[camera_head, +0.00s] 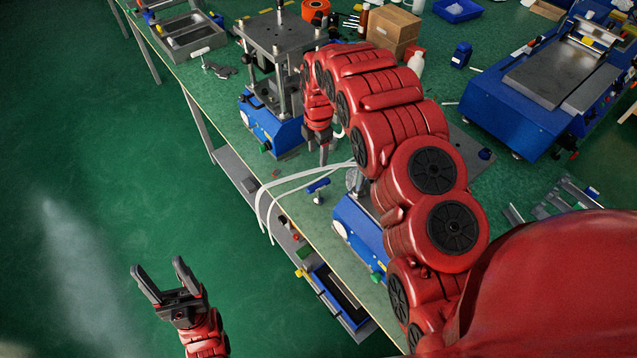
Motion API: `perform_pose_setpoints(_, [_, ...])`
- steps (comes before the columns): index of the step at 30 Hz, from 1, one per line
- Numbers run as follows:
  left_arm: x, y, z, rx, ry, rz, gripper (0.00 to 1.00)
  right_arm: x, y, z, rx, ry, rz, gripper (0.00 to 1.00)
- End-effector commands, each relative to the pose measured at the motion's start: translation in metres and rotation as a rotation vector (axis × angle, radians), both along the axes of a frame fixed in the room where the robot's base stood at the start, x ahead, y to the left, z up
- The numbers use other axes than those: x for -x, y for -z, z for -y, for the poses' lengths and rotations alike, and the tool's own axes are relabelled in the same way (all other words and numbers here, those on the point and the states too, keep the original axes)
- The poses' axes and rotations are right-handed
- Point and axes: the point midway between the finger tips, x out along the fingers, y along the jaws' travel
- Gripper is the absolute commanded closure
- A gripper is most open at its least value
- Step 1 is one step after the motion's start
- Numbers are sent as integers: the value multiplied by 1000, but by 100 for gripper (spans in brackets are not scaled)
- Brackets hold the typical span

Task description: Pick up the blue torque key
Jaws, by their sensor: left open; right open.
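The blue torque key (318,186) appears as a small blue handle with a short grey shaft. It lies on the green bench near its front edge, beside white curved tubes. My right gripper (324,158) points down a little behind and above the key, apart from it in the picture. Its fingers are open, small in view and partly shaded; I see nothing between them. My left gripper (158,265) is open and empty at the lower left, over the green floor and well away from the bench.
A blue-based press (270,128) stands left of my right gripper. Another blue base (361,232) stands right of the key, partly hidden by my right arm. White tubes (290,178) curve over the bench edge. A large blue machine (535,100) fills the right.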

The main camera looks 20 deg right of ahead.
Motion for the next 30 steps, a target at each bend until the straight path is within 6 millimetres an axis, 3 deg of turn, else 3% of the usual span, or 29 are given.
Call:
perform_pose_setpoints(4, [0, 3, 0, 0, 0, 0, 38, 17, -7, 1, 2, -35, -56, 38])
perform_pose_setpoints(8, [0, 16, 0, 0, 0, 0, 38, 19, 6, 1, 2, -37, -61, 38])
perform_pose_setpoints(23, [0, 107, 0, 0, 0, 0, 38, 18, 99, 0, 2, -36, -56, 38])
perform_pose_setpoints(25, [0, 90, 0, 0, 0, -1, 38, 19, 98, 0, 1, -35, -60, 38])
perform_pose_setpoints(30, [0, 86, 0, 0, 0, 0, 38, 18, 112, 0, 2, -35, -58, 38])
